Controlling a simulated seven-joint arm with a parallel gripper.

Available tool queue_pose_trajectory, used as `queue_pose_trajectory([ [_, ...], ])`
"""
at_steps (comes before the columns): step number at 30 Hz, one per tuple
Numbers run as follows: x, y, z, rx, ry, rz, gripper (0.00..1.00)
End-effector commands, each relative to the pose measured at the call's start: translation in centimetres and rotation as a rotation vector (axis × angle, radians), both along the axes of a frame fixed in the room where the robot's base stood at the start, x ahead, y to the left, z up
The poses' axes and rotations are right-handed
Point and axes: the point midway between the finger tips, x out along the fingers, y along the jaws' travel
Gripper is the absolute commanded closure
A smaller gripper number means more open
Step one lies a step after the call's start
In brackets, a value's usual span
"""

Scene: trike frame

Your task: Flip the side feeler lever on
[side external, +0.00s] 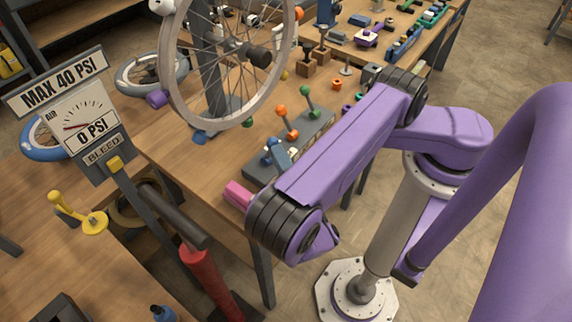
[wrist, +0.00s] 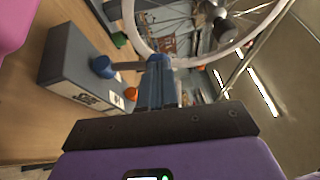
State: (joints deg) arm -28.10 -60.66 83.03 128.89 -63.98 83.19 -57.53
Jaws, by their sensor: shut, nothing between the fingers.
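The lever box (side external: 262,172) is a dark grey block near the table's front edge, with several knobbed levers. In the wrist view the box (wrist: 70,62) is on the left, with white labels on its face; one seems to begin with "Side". Which way the blue lever is set is unclear.
An orange-knobbed lever (side external: 285,120) and a green-knobbed lever (side external: 307,100) stand farther along the box. A pink block (side external: 238,195) is at the near table edge. A spoked wheel (side external: 232,60) stands behind. The gauge sign (side external: 84,122) reads 0 PSI.

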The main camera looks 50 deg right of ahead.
Motion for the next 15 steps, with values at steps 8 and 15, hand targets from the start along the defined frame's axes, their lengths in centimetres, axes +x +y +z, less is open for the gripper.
queue_pose_trajectory([
  [8, 2.0, -0.1, 1.3, 0.000, 0.003, -0.006, 1.00],
  [15, 3.9, -0.1, 2.0, 0.000, 0.001, -0.005, 1.00],
])
